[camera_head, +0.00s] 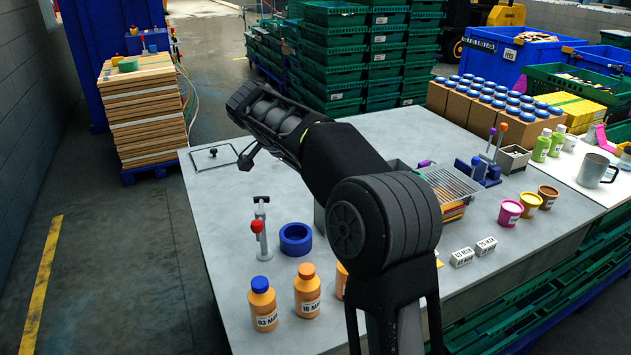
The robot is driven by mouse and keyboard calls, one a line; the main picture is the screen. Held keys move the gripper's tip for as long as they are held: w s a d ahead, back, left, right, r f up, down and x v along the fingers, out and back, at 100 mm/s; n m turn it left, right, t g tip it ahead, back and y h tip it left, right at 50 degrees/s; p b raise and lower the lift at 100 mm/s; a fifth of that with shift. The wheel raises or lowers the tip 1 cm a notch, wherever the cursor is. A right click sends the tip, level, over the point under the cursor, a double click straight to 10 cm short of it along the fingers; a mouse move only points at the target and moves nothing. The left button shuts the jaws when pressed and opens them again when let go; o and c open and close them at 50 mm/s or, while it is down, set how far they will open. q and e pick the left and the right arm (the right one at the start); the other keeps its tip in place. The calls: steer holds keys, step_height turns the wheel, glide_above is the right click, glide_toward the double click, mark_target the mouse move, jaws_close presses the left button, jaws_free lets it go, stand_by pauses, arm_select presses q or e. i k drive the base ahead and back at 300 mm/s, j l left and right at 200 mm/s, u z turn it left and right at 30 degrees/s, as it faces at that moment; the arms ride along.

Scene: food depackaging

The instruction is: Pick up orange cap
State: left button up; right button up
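An orange cap (306,271) sits on top of an upright orange bottle (307,297) labelled "16 MAR" near the front of the grey table. A similar bottle with a blue cap (260,284) stands to its left. A third orange container (341,281) is mostly hidden behind my arm. My one visible arm rises from the bottom, right of centre, and I take it as the right one. It reaches to the upper left, so its gripper end (247,157) is above the table's back left, well away from the cap. Its finger opening is unclear. My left gripper is out of view.
A red-knobbed clamp (258,228) and blue ring (296,239) stand behind the bottles. A wire basket (449,184), white blocks (474,251), and pink tub (510,213) are on the right. The table's front left (225,240) is clear.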

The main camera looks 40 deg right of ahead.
mark_target(306, 271)
steer(key=k+j, duration=0.1)
steer(key=j, duration=1.4)
